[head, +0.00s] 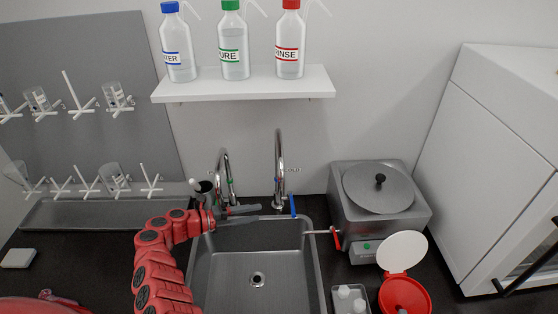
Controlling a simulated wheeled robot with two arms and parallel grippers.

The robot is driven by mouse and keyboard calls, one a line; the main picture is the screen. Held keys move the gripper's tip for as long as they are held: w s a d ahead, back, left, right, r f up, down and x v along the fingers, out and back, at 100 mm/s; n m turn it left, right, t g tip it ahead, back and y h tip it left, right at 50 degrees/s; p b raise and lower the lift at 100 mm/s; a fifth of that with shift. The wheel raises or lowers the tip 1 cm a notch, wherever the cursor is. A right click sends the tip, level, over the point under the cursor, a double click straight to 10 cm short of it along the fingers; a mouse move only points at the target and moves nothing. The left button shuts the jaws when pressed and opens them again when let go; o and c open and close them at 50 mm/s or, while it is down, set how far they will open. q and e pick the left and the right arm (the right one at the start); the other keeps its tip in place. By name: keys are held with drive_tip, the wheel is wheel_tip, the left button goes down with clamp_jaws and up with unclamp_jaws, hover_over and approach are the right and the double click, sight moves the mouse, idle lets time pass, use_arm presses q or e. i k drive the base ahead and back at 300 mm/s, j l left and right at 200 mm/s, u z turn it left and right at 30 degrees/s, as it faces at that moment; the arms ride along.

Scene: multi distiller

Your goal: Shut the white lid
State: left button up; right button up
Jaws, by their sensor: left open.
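The white lid (402,251) is a round disc standing raised behind a round red container (407,291) at the lower right. It meets the red part at its lower edge and is tilted open. My left gripper (250,214) is open and empty over the back edge of the sink, well to the left of the lid. My right gripper is not in view.
A grey distiller (378,220) with a round top stands behind the lid. A small tray (350,297) with white items lies left of the red container. The sink (215,262) with taps (279,170) lies between my left arm and the lid. A white cabinet (490,170) stands right.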

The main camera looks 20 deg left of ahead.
sight(402, 250)
drive_tip(key=k, duration=1.5)
